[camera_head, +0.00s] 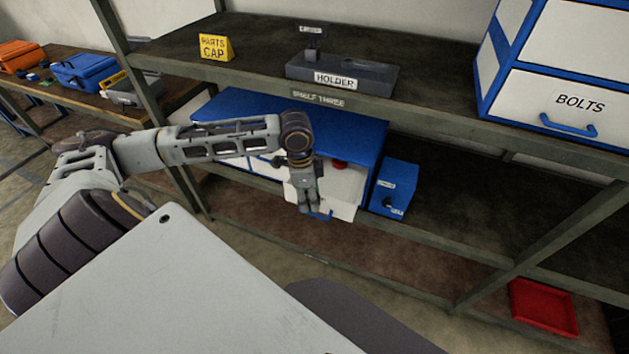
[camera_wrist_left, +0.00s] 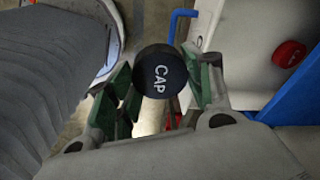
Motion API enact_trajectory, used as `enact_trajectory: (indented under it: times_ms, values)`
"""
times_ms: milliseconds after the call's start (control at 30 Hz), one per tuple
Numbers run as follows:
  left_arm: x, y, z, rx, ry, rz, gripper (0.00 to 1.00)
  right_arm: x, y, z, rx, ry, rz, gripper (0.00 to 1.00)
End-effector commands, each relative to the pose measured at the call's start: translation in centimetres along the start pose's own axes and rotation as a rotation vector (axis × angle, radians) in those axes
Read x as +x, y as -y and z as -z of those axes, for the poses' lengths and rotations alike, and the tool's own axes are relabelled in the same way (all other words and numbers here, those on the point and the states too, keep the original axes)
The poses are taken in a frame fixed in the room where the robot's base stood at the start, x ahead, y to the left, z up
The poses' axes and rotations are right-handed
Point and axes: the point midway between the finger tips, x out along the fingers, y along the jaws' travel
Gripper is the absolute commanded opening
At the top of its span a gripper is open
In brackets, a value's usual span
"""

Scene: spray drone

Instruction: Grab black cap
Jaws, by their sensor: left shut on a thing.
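The black cap (camera_wrist_left: 160,72), a round piece with white "CAP" lettering, sits between the green finger pads in the left wrist view. My left gripper (camera_head: 307,198) is shut on it, pointing down in front of the blue and white cabinet (camera_head: 340,125) on the middle shelf. In the head view the cap cannot be made out clearly at the fingertips. A red round cap or knob (camera_wrist_left: 289,53) lies on the white surface to the right in the wrist view, and it shows in the head view (camera_head: 340,163). My right gripper is not in view.
The upper shelf holds a grey holder (camera_head: 350,77) and a yellow "PARTS CAP" sign (camera_head: 214,46). A "BOLTS" drawer unit (camera_head: 560,80) stands to the right. A small blue box (camera_head: 394,187) is beside the cabinet. A red tray (camera_head: 543,307) lies low right. The shelf between is clear.

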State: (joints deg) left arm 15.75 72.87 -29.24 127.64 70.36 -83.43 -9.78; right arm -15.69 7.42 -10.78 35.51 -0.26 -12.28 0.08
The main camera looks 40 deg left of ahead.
Motion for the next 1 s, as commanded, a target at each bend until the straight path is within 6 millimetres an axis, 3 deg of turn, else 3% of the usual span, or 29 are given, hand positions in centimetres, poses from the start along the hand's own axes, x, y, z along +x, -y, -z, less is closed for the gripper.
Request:
enact_trajectory:
  times_ms: [400,1000]
  values:
    - [-0.2,-3.3,-1.4,0.001,0.002,-0.001,0.34,-0.1,0.2,-1.1,0.000,0.012,0.002,0.40]
    - [-0.2,-3.8,-1.6,0.000,0.000,-0.001,0.34,0.0,0.1,-0.7,0.000,0.008,0.001,0.40]
